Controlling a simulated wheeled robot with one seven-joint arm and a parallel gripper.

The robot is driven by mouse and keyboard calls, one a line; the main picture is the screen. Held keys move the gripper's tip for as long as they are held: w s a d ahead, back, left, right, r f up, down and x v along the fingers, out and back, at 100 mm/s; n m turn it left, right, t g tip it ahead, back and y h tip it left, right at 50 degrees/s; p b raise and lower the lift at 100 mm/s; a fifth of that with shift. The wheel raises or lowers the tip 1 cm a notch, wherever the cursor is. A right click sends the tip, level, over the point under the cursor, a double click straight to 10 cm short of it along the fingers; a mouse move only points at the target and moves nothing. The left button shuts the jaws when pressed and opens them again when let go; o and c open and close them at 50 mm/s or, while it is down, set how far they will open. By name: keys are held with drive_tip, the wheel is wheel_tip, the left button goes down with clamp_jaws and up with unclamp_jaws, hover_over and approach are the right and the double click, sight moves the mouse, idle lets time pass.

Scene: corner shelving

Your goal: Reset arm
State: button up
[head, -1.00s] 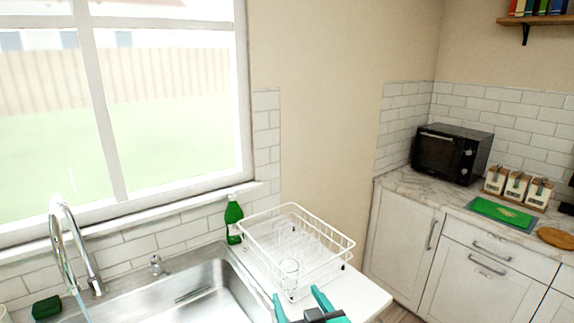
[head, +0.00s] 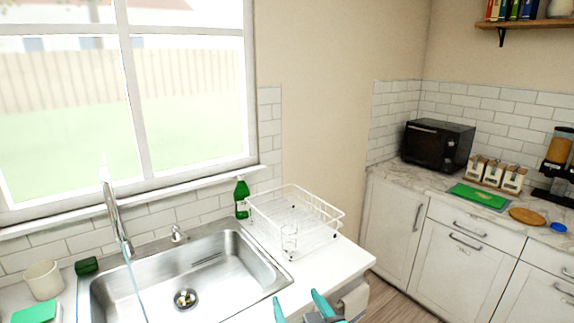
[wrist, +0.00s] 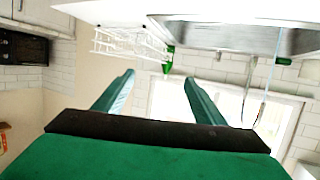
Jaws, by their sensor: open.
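My gripper (head: 299,308) shows at the bottom edge of the head view, with two teal fingers spread apart and nothing between them. It is in front of the counter edge, near the white dish rack (head: 296,222). In the wrist view, which is upside down, my gripper (wrist: 158,95) is open and empty. The rack (wrist: 128,42) and the sink (wrist: 230,35) show beyond its fingers, apart from them.
The steel sink (head: 205,262) lies left of the rack, with a tall faucet (head: 113,215). A black oven (head: 437,145), jars (head: 494,174) and a green board (head: 480,195) are on the right counter. Open floor lies between the counters.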

drive_tip(key=s+a+f+m+h, duration=0.1)
drive_tip(key=s+f+m+h, duration=0.1)
drive_tip(key=s+f, duration=0.65)
drive_tip(key=s+a+f+m+h, duration=0.15)
drive_tip(key=s+f, duration=0.45)
drive_tip(key=f, duration=0.6)
drive_tip(key=s+f+t, duration=0.1)
drive_tip(key=s, duration=2.3)
drive_tip(key=shift+s+f+n, duration=0.3)
drive_tip(key=shift+f+n, duration=0.05)
